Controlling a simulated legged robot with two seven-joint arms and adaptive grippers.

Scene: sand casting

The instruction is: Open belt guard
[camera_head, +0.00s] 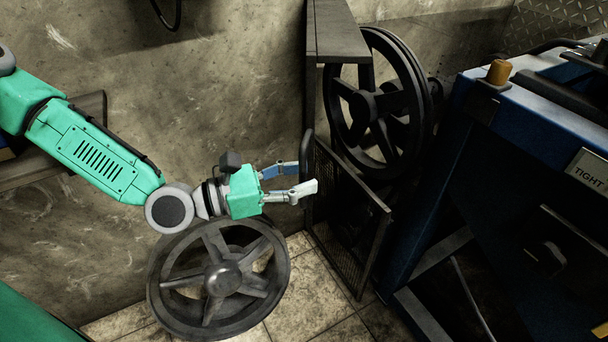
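The belt guard is a dark metal frame with a mesh panel (345,222) in the middle of the head view. The panel stands upright at an angle. A dark spoked pulley wheel (378,104) shows above and behind it. A thin dark handle-like bar (306,152) stands at the panel's left edge. My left gripper (308,177) is at this left edge, with its two fingers apart and pointing right. I cannot tell whether a finger touches the bar or panel. No held object shows between the fingers. My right gripper is not in view.
A loose grey spoked wheel (222,280) leans below my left gripper, near the wall. Tiled floor (305,297) is clear beside the panel.

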